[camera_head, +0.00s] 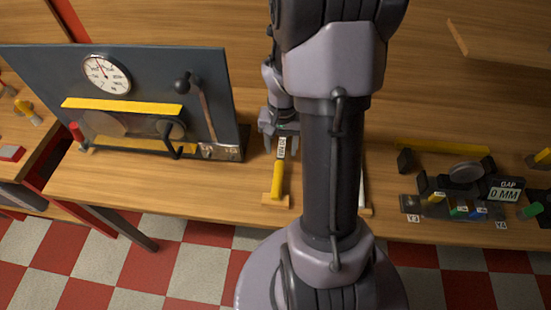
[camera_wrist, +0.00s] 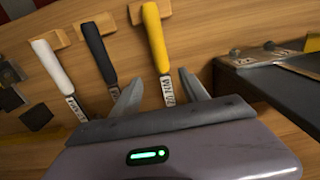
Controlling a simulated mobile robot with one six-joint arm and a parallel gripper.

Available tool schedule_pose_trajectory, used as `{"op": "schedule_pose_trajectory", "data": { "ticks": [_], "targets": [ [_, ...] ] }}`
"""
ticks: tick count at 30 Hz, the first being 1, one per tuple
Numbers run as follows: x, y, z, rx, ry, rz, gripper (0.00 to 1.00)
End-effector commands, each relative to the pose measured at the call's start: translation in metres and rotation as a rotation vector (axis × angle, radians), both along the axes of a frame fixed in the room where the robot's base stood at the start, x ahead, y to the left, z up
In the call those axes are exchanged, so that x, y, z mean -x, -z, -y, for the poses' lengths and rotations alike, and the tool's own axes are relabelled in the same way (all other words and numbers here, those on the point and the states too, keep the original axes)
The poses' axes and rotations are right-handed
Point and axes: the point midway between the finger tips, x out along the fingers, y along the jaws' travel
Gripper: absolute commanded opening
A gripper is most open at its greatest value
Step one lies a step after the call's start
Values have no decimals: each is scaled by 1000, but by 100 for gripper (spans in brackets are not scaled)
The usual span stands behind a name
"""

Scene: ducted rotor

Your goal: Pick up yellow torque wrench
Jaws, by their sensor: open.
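The yellow torque wrench (camera_head: 277,182) lies on the wooden bench, its yellow handle end on a small wooden block. It also shows in the wrist view (camera_wrist: 156,42), with a white label reading 20 NM. My gripper (camera_head: 281,148) is open above the label end of the wrench. In the wrist view my gripper's fingers (camera_wrist: 161,76) stand apart, one on each side of the wrench in the picture. I cannot tell how high they are above it. The far end of the wrench is hidden behind my gripper.
A black-handled wrench (camera_wrist: 98,50) and a white-handled wrench (camera_wrist: 50,63) lie beside the yellow one. A dark panel with a gauge (camera_head: 106,74) stands on the left of the bench. A fixture with a GAP display (camera_head: 505,189) is at the right.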

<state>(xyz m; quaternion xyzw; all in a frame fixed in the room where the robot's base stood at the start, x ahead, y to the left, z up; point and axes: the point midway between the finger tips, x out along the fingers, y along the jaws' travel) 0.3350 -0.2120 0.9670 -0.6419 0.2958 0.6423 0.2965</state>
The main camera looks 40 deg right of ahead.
Motion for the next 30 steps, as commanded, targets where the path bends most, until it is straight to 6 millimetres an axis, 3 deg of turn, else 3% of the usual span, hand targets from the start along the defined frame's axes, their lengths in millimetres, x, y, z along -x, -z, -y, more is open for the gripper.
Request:
{"op": "schedule_pose_trajectory", "data": {
  "ticks": [1,3,11,17,23,25,30],
  "targets": [
    [1,21,-1,-2,-1,-3,52],
    [1,37,-1,-2,0,-3,52],
    [1,64,-2,0,0,0,52],
    [3,104,-6,-1,-1,-1,52],
    [3,106,-6,1,-1,1,52],
    [3,105,-6,1,-1,1,44],
    [3,105,-6,1,0,1,11]
  ]
}}
